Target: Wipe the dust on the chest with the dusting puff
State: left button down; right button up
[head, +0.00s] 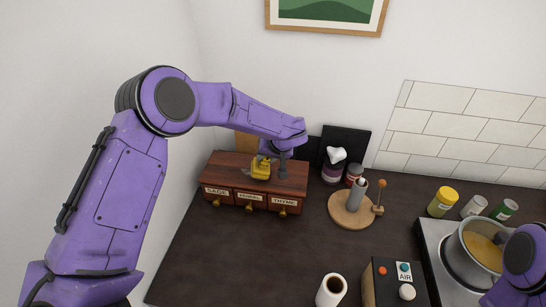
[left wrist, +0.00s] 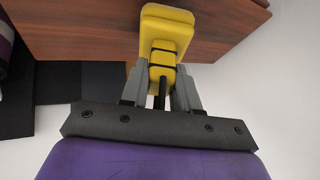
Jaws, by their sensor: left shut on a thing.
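The chest (head: 239,198) is a low reddish-brown wooden box with several small labelled drawers and brass knobs, at the back left of the dark counter. My left gripper (head: 272,166) is over its top and shut on the yellow dusting puff (head: 260,170). In the left wrist view the puff (left wrist: 165,32) shows beyond the grey fingers of my left gripper (left wrist: 161,88), with the chest's wood (left wrist: 85,28) behind it. The puff is at the chest's top; whether it touches is hard to tell. I cannot make out any dust. My right gripper is out of view.
A purple-and-white bottle (head: 333,169) and a dark jar (head: 354,175) stand right of the chest, before a black board (head: 345,143). A round wooden stand (head: 350,214) is further right. The counter (head: 230,255) before the chest is clear. A pot (head: 470,258) stands right.

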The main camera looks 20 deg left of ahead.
pick_arm(q)
jog(key=shift+s+a, duration=0.2)
jog(key=shift+a, duration=0.55)
jog(key=shift+s+a, duration=0.2)
jog(key=shift+a, duration=0.6)
jog(key=shift+s+a, duration=0.2)
jog(key=shift+a, duration=0.55)
jog(key=shift+s+a, duration=0.25)
jog(key=shift+a, duration=0.9)
jog(key=shift+r, duration=0.15)
jog(key=shift+d+r, duration=0.1)
jog(key=shift+r, duration=2.8)
notch_tip(320, 180, up, 3)
jog(key=shift+w, duration=0.1)
